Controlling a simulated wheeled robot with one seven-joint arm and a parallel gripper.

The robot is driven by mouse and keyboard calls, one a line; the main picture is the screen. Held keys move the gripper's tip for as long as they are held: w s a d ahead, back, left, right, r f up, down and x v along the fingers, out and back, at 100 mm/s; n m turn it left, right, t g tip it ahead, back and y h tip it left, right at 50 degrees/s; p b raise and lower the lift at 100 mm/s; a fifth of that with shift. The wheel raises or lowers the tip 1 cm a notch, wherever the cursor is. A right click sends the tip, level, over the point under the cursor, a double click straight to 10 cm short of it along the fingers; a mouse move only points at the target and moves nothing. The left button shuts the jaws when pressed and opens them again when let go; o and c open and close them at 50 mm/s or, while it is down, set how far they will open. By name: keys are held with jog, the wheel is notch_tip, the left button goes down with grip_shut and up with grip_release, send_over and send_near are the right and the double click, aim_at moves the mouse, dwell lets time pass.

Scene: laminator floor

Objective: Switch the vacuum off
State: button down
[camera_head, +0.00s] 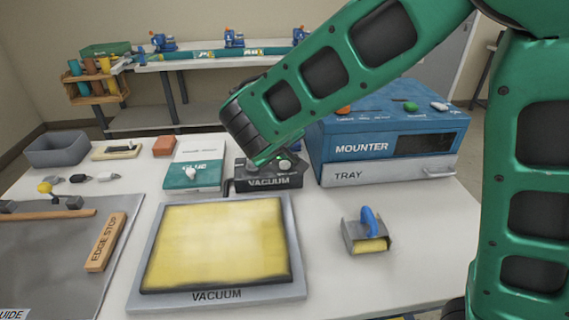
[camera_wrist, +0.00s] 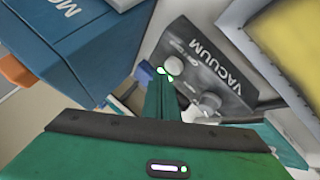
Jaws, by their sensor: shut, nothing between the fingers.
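The vacuum control box (camera_head: 268,183) is dark, lettered VACUUM, and stands behind the vacuum bed (camera_head: 218,295) on the table. In the wrist view the box (camera_wrist: 222,78) is tilted, with a pale round knob (camera_wrist: 174,65) and a darker grey knob (camera_wrist: 210,101) on its face. My gripper (camera_head: 281,161) is over the top of the box. In the wrist view my gripper (camera_wrist: 164,74) is shut and empty, its tip beside the pale knob; I cannot tell whether they touch. Small green lights show by the tip. The arm hides part of the box top in the head view.
The blue mounter (camera_head: 385,135) stands close on the right of the box, and a glue box (camera_head: 194,177) close on the left. A metal dispenser with a blue handle (camera_head: 366,232) sits right of the bed. The front right tabletop is clear.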

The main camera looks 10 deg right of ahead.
aim_at(284, 166)
jog(key=shift+f, duration=0.1)
dwell(0.3)
jog(key=shift+f, duration=0.3)
jog(key=shift+f, duration=0.3)
dwell(0.7)
jog(key=shift+s+r, duration=0.1)
jog(key=shift+r, duration=0.65)
jog(key=shift+r, duration=0.1)
notch_tip(284, 166, up, 6)
jog(key=shift+f, duration=0.1)
dwell(0.5)
jog(key=shift+s, duration=0.1)
